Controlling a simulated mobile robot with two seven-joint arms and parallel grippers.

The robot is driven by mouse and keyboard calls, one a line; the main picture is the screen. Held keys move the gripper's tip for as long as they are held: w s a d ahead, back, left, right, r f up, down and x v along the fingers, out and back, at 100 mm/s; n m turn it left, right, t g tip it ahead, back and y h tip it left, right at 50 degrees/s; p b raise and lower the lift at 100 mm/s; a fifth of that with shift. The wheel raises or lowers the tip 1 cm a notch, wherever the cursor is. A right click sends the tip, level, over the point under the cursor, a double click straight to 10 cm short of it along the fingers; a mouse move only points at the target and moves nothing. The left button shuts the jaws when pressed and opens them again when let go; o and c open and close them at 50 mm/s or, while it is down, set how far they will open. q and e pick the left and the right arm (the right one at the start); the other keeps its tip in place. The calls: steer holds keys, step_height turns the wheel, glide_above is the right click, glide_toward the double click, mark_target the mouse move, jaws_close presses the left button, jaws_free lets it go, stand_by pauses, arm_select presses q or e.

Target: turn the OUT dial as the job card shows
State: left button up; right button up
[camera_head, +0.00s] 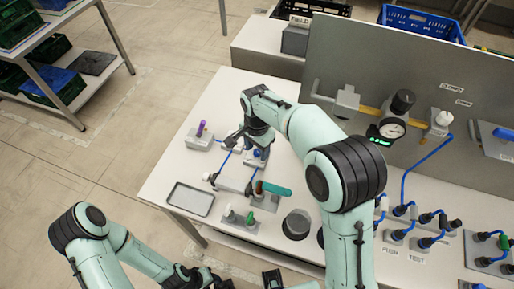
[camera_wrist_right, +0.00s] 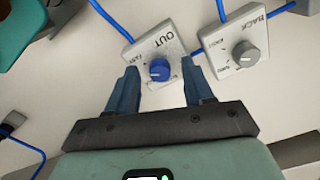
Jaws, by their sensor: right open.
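The OUT dial (camera_wrist_right: 160,70) is a blue knob on a light grey box lettered OUT, in the middle of the right wrist view. Smaller lettering on its face is partly hidden or too small to read. My right gripper (camera_wrist_right: 162,90) is open, with dark blue fingers on either side of the box's near part. The knob lies in line with the gap; whether the fingertips reach it I cannot tell. In the head view my right gripper (camera_head: 248,137) is over the left part of the table. My left gripper (camera_head: 204,279) is at the bottom edge, its jaws unclear. I cannot identify a job card.
A BACK dial (camera_wrist_right: 247,54) with a grey knob stands close right of OUT. Blue hoses run between the boxes. The table (camera_head: 158,178) also holds a grey tray (camera_head: 191,199), a grey cup (camera_head: 297,224) and valves. A panel with a gauge (camera_head: 392,128) stands behind.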

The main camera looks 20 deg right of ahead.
steer(key=shift+c, duration=0.4)
jaws_close()
arm_select(q)
steer(key=shift+w+r, duration=0.1)
steer(key=shift+r, duration=0.1)
arm_select(e)
steer(key=shift+n, duration=0.4)
steer(key=n+p, duration=0.1)
steer(key=n, duration=0.3)
steer(key=shift+n, duration=0.3)
arm_select(q)
steer(key=w+r, duration=0.1)
steer(key=w+r+p, duration=0.1)
steer(key=r, duration=0.1)
steer(key=shift+p, duration=0.3)
arm_select(e)
steer(key=n, duration=0.6)
steer(key=shift+n, duration=0.3)
steer(key=shift+o, duration=0.4)
jaws_free()
